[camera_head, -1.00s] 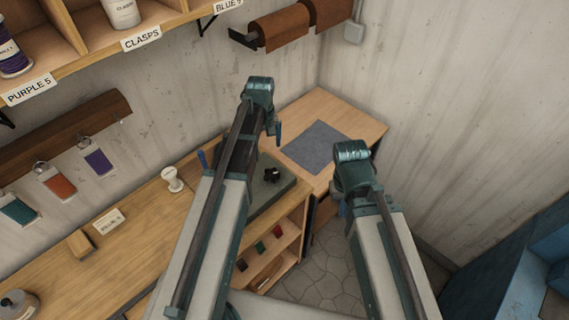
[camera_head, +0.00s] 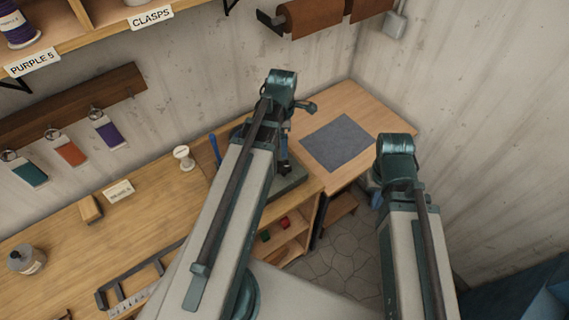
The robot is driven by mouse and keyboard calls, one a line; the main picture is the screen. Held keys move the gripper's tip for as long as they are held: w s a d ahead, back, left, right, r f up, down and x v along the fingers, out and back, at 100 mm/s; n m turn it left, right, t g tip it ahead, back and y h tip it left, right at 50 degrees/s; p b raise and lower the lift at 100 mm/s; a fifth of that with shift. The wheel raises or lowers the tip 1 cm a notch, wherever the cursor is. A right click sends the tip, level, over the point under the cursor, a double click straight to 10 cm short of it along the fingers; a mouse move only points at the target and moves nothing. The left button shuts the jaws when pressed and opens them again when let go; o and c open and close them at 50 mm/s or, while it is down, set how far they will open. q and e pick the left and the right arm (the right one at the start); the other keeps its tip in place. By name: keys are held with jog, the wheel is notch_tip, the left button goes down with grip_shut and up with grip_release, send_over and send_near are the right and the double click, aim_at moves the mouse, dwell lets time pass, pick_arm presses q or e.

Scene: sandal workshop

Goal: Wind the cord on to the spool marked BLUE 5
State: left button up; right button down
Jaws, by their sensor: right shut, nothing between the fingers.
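A small white spool (camera_head: 184,158) stands on the wooden bench near the wall. It looks bare, and I can read no mark on it. A small card (camera_head: 119,191) lies on the bench to its left, its print too small to read. No BLUE 5 label shows. My right gripper (camera_head: 374,188) is mostly hidden beside its arm at the right, shut and empty, well away from the white spool. My left arm reaches over the bench just right of the spool; its fingers do not show.
A purple spool (camera_head: 18,32) sits on the shelf above the PURPLE 5 label (camera_head: 32,63). Colour tags hang from a wall rail (camera_head: 70,105). A grey mat (camera_head: 338,142) lies clear on the right bench. A jar (camera_head: 26,259) and wooden block (camera_head: 90,208) stand at left.

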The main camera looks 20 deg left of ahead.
aim_at(283, 167)
pick_arm(q)
notch_tip(283, 167, down, 14)
jog(key=b, duration=1.3)
jog(key=shift+r, duration=0.1)
jog(key=c, duration=1.2)
jog(key=shift+c, duration=0.2)
jog(key=shift+m, duration=0.3)
